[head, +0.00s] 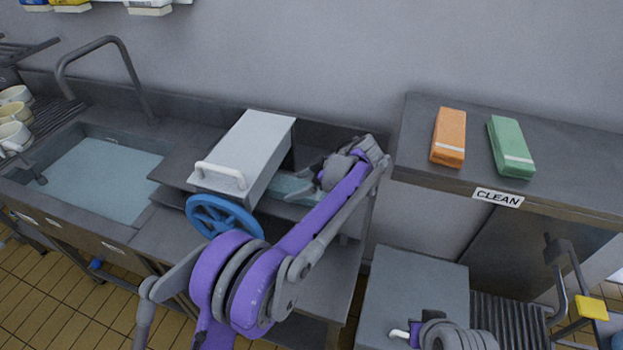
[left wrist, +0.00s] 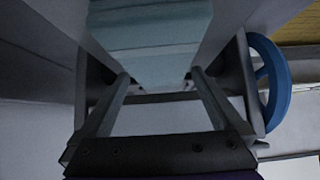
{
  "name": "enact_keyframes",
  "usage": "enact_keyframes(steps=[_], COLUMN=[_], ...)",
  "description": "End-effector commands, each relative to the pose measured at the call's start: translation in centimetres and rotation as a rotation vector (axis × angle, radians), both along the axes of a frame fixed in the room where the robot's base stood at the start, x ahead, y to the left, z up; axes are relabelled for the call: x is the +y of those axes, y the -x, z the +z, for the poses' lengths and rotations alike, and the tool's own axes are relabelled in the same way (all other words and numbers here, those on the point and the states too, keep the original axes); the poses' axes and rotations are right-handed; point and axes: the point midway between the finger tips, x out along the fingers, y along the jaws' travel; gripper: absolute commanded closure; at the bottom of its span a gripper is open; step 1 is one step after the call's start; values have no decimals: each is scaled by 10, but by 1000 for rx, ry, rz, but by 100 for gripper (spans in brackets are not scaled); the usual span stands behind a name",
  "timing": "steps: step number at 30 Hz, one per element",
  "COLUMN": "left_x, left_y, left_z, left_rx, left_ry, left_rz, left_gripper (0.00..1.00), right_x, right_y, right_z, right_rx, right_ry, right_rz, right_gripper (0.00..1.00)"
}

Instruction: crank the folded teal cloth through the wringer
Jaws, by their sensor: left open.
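The wringer (head: 243,150) is a light grey box with a white bar handle (head: 221,174) and a blue crank wheel (head: 224,216) on its front. The wheel also shows at the right in the left wrist view (left wrist: 271,82). The teal cloth (head: 288,187) shows at the wringer's right side, partly hidden by my left arm. In the left wrist view the pale teal cloth (left wrist: 150,42) hangs down the middle, its end between the finger tips. My left gripper (head: 321,182) is open around it; contact cannot be told. My right arm shows partly at the bottom right; its fingers are unclear.
A sink with water (head: 90,182) and an arched tap (head: 108,45) is at the left, with cups (head: 14,135) beside it. An orange folded cloth (head: 448,137) and a green one (head: 511,146) lie on the shelf marked CLEAN (head: 497,197). A grey box (head: 413,290) stands below it.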

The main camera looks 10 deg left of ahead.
Motion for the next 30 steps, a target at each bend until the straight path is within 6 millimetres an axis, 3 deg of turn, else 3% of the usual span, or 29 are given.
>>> enact_keyframes(steps=[6,16,30], left_x=[13,15,14], left_y=[-3,-3,-3], left_z=[-12,-14,-14], left_rx=[-1,-1,-1], left_ry=[0,0,0], left_rz=[0,-1,-1], left_gripper=[0,0,85], right_x=[0,0,0], right_y=[0,0,0], right_z=[0,0,0], right_rx=[0,0,0], right_ry=[0,0,0], right_rz=[0,0,0], right_gripper=[100,100,100])
